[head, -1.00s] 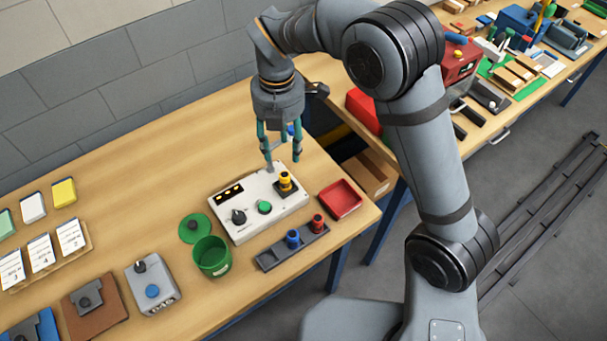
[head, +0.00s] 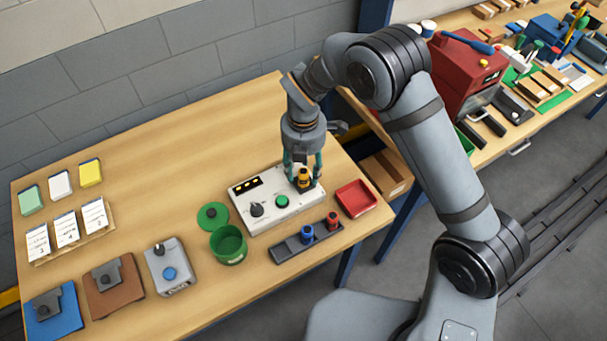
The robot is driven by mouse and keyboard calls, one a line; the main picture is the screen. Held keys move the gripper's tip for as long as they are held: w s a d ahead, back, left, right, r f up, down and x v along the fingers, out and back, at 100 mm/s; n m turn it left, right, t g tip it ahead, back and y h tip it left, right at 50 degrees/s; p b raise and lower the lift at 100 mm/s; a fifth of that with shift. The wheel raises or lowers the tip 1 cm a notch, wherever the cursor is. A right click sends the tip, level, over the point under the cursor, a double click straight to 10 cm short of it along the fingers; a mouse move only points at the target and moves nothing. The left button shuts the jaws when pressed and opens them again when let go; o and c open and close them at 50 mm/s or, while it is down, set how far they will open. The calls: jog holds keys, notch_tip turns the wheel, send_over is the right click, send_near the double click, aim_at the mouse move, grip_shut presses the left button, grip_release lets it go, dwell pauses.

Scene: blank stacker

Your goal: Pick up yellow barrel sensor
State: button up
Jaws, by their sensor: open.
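The yellow barrel sensor (head: 304,176) stands upright on a dark square base at the right end of a white control box (head: 262,224). My gripper (head: 304,172) is open and pointing down, with its teal fingers around or just behind the sensor in this view. Whether the fingers touch the sensor cannot be told. Part of the sensor's top is close under the gripper body.
A dark rack (head: 287,250) with a blue barrel (head: 307,234) and a red barrel (head: 332,220) stands in front. A red tray (head: 356,198) is to the right. A green bin (head: 229,245) and green lid (head: 212,216) are left. Bare tabletop lies behind the box.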

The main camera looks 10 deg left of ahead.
jog(key=shift+c, duration=0.4)
grip_shut()
